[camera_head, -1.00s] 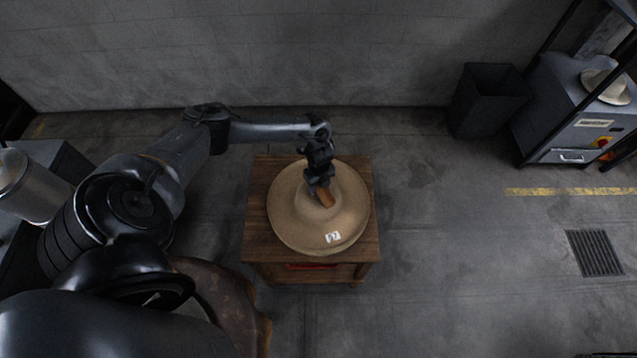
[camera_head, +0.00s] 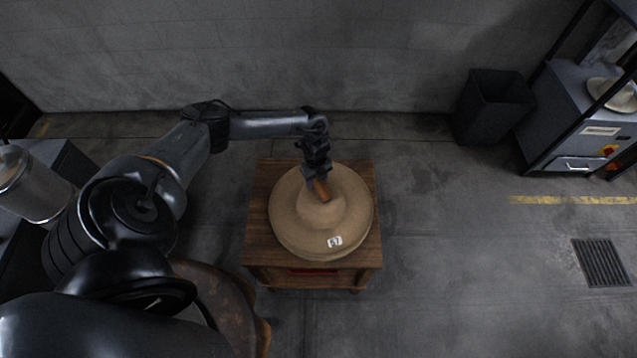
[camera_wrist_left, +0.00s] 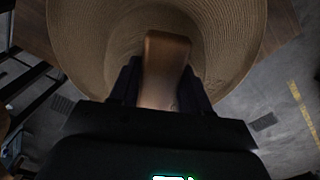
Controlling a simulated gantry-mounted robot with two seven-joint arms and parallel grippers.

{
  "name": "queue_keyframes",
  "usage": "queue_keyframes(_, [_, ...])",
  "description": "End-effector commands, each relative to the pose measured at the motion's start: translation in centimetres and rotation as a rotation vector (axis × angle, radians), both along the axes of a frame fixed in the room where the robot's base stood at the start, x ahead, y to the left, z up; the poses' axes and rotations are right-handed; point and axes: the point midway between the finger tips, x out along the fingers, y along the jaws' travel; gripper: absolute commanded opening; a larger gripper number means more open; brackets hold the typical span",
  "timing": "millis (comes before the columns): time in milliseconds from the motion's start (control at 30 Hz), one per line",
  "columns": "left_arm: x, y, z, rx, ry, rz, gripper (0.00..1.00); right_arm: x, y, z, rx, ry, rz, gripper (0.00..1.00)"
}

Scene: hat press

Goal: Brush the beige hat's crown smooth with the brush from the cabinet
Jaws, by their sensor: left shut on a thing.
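The beige hat (camera_head: 346,215) lies brim-down on a wooden cabinet (camera_head: 259,220), with a small white tag on the near side of its brim. The wooden brush (camera_head: 322,190) is in my left gripper (camera_head: 314,181), at the far side of the hat's crown. In the left wrist view the brush (camera_wrist_left: 165,65) stands out between the two dark fingers of the left gripper (camera_wrist_left: 160,92), with the hat (camera_wrist_left: 235,40) behind it. The brush's lower end is hidden, so I cannot tell whether it touches the crown. My right gripper is not in view.
A dark bin (camera_head: 494,106) stands by the back wall. A grey machine (camera_head: 570,125) with another pale hat (camera_head: 612,94) on it is at the right. A floor grate (camera_head: 601,262) lies at the lower right. The floor right of the cabinet is clear.

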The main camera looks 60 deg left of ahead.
Motion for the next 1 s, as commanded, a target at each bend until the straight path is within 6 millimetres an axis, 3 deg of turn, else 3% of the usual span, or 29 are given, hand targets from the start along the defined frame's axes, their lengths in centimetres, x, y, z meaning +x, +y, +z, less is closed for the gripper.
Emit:
queue_keyframes(467, [-0.2, 0.0, -0.1, 0.002, 0.004, 0.0, 0.22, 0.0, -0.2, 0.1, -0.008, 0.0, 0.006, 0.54])
queue_keyframes(1000, [-0.1, -3.1, 0.0, -0.002, 0.004, -0.003, 0.22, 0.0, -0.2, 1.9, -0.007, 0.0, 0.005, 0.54])
